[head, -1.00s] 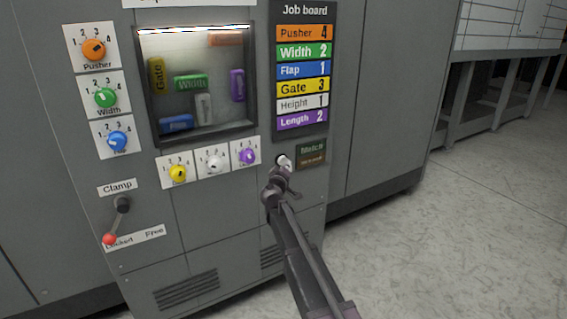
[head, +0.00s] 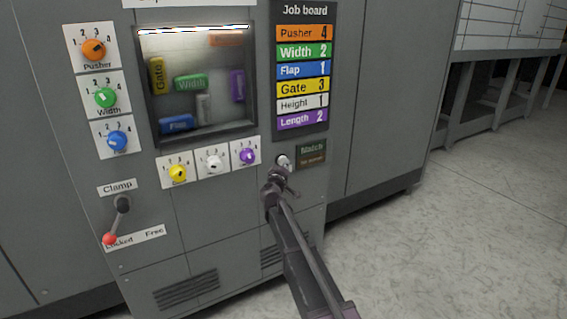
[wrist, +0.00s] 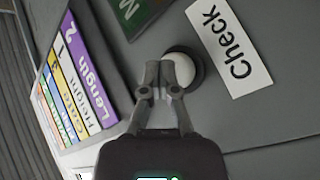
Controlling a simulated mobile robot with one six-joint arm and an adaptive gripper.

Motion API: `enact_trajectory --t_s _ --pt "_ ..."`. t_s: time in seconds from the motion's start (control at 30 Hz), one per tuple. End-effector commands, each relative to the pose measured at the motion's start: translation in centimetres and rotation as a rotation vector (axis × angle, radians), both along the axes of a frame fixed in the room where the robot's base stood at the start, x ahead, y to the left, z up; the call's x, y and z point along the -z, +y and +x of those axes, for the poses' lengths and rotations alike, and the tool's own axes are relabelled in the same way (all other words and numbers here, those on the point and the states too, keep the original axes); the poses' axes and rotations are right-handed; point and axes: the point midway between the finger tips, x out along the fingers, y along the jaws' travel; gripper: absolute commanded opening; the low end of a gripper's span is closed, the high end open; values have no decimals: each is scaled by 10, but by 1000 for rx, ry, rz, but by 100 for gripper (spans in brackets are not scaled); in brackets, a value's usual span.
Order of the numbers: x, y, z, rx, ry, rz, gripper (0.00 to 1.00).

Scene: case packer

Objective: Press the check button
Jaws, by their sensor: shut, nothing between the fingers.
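The check button (head: 282,160) is a white round cap in a dark ring, below the job board on the grey machine front. In the wrist view the white cap (wrist: 183,66) shows beside a white "Check" label (wrist: 229,43). My gripper (head: 277,176) is just in front of and below the button in the head view. In the wrist view my gripper (wrist: 162,80) is shut and empty, its fingertips overlapping the cap's near edge. I cannot tell whether they touch it.
A small dark "Match" display (head: 311,153) is right of the button. Several dials, such as the purple one (head: 247,156), surround a window (head: 148,100) with coloured blocks. The job board (head: 303,10) is above. A clamp lever (head: 122,205) with a red knob points at "Locked".

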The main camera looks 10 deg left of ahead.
Motion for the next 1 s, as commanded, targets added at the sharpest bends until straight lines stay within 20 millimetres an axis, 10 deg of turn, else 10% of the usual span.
enact_trajectory --t_s 1.0 --pt "0 4 6 0 0 0 0"
